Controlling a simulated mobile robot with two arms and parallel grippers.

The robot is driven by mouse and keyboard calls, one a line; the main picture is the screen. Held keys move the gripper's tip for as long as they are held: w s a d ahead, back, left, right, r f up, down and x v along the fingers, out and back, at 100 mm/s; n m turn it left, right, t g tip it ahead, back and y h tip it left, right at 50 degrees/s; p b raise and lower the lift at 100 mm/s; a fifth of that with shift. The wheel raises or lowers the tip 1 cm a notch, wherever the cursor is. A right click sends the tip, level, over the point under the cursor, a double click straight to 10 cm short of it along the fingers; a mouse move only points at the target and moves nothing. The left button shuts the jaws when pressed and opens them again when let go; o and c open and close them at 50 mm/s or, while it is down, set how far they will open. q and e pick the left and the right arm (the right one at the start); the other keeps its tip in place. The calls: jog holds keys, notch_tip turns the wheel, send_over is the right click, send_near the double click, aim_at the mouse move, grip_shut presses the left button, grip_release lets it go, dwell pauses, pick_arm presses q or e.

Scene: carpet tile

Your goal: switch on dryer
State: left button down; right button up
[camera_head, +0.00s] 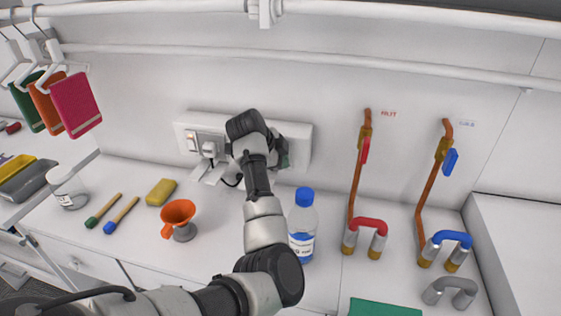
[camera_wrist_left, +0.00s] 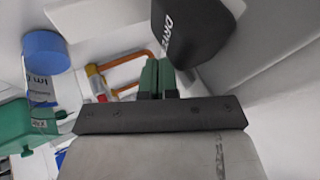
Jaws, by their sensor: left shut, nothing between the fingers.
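A long white outlet panel (camera_head: 302,135) is on the back wall, with a switch (camera_head: 191,141) at its left end and a white plug (camera_head: 209,150) beside it. My left arm covers the panel's middle. My left gripper (camera_head: 283,158) is mostly hidden behind my wrist, at the panel's right half. In the left wrist view, my left gripper's green fingers (camera_wrist_left: 157,78) are shut with nothing between them. A black body (camera_wrist_left: 188,30) with lettering that starts "DRYE" is just beyond and right of the fingertips; I cannot tell whether they touch. My right gripper is out of view.
A blue-capped bottle (camera_head: 302,225) stands right of my forearm. An orange funnel (camera_head: 178,215), a yellow sponge (camera_head: 160,192) and two brushes lie on the counter to the left. Copper pipes with red and blue taps (camera_head: 365,226) are to the right. A green item (camera_head: 383,307) is at the front.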

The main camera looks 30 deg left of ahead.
pick_arm(q)
jog(key=shift+w+a+f+t, duration=0.1)
jog(key=shift+w+t, duration=0.1)
jog(key=shift+t, duration=0.1)
jog(key=shift+r+p, duration=0.75)
jog(key=shift+r, duration=0.15)
